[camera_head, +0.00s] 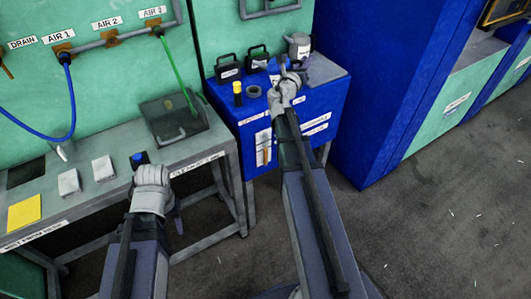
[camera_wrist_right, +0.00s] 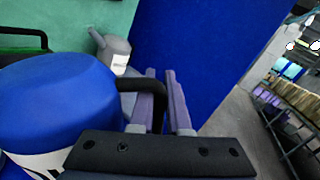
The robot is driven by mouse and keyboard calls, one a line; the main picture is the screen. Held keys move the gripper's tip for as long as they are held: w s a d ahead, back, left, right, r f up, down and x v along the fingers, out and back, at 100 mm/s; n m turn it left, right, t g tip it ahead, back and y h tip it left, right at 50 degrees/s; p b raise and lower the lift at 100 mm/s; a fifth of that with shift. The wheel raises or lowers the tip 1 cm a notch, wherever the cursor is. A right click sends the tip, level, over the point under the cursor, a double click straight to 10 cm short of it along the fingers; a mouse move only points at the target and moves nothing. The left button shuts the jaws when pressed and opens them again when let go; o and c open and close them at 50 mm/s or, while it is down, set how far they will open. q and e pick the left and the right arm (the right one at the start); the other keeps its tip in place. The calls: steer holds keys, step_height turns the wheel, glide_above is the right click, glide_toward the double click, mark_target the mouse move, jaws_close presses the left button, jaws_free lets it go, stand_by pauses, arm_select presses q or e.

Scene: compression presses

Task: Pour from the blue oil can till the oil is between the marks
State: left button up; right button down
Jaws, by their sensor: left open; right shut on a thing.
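In the right wrist view a large blue can (camera_wrist_right: 55,100) with a white label fills the left side. Its black handle (camera_wrist_right: 130,88) reaches to the fingers of my right gripper (camera_wrist_right: 168,105), which is shut on it. My left gripper (camera_head: 152,178) is open at the front edge of the grey bench, close to a small blue-topped item (camera_head: 140,158). No oil level or marks can be made out.
Two black handled cans (camera_head: 228,70) and a grey spouted can (camera_head: 299,46) stand at the back of the blue cart (camera_head: 230,114). A yellow-capped bottle (camera_head: 238,93) and a dark ring (camera_head: 254,91) are nearer. The grey bench (camera_head: 120,196) holds white blocks and a dark tray.

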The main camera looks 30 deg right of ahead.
steer(key=shift+r, duration=0.15)
steer(key=shift+r+p, duration=2.2)
steer(key=shift+p, duration=0.1)
step_height(320, 180, up, 4)
steer(key=p, duration=0.3)
steer(key=shift+f+p, duration=0.15)
steer(key=shift+p, duration=0.15)
steer(key=shift+d, duration=0.1)
